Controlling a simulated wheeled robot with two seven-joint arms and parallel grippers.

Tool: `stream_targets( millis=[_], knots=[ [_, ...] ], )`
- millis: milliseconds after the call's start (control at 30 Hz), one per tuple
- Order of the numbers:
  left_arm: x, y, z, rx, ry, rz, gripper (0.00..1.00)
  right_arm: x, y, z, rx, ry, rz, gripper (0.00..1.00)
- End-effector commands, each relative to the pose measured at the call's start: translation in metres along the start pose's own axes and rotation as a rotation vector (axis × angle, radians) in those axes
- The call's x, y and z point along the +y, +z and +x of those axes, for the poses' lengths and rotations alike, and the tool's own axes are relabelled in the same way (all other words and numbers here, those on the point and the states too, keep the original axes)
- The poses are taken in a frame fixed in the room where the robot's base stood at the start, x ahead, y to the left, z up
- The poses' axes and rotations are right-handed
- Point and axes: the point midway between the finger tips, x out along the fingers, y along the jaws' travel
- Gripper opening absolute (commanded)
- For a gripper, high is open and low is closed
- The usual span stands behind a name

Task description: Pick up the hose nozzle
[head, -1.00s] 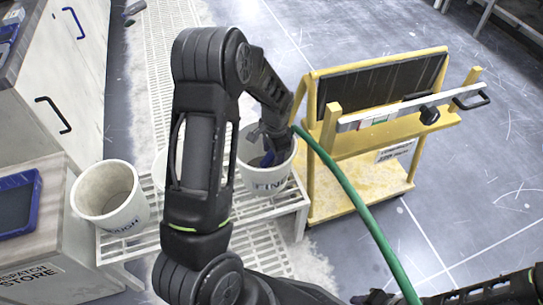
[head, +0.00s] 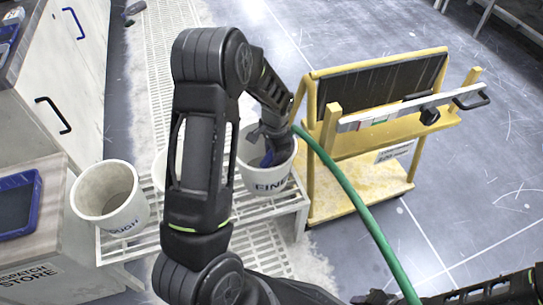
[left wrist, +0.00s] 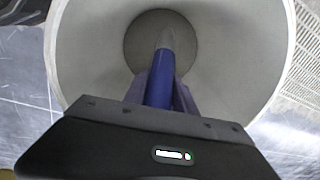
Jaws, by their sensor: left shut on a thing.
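The hose nozzle (left wrist: 160,82) appears as a blue cylinder with a grey tip, pointing down into a white bucket. My left gripper (head: 266,150) reaches into this bucket (head: 262,187), marked FINE. In the left wrist view its fingers (left wrist: 160,95) are shut around the blue body. A little blue shows between the fingers in the head view. A green hose (head: 355,195) rises from the lower right to beside my left wrist; where it joins the nozzle is hidden. My right gripper (head: 375,297) shows only partly at the bottom edge, and its jaws are unclear.
The FINE bucket stands on a white slatted bench (head: 265,213). Another bucket (head: 108,196) stands at its left end, and one between is mostly hidden by my arm. A yellow stand (head: 360,160) is close on the right. Cabinets (head: 70,80) line the left.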

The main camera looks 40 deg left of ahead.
Motion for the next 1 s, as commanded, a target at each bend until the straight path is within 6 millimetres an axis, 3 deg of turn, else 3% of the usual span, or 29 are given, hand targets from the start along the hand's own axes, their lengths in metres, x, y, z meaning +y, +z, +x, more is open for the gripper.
stream_targets(
  millis=[533,1000],
  knots=[
    [-0.001,-0.001,-0.009,0.002,-0.001,0.0,0.0,-0.002,0.001,-0.003,-0.001,-0.001,-0.001,0.36],
    [-0.009,-0.001,-0.09,0.002,-0.002,0.0,0.0,-0.012,0.004,-0.023,-0.01,-0.005,-0.007,0.36]
  ],
)
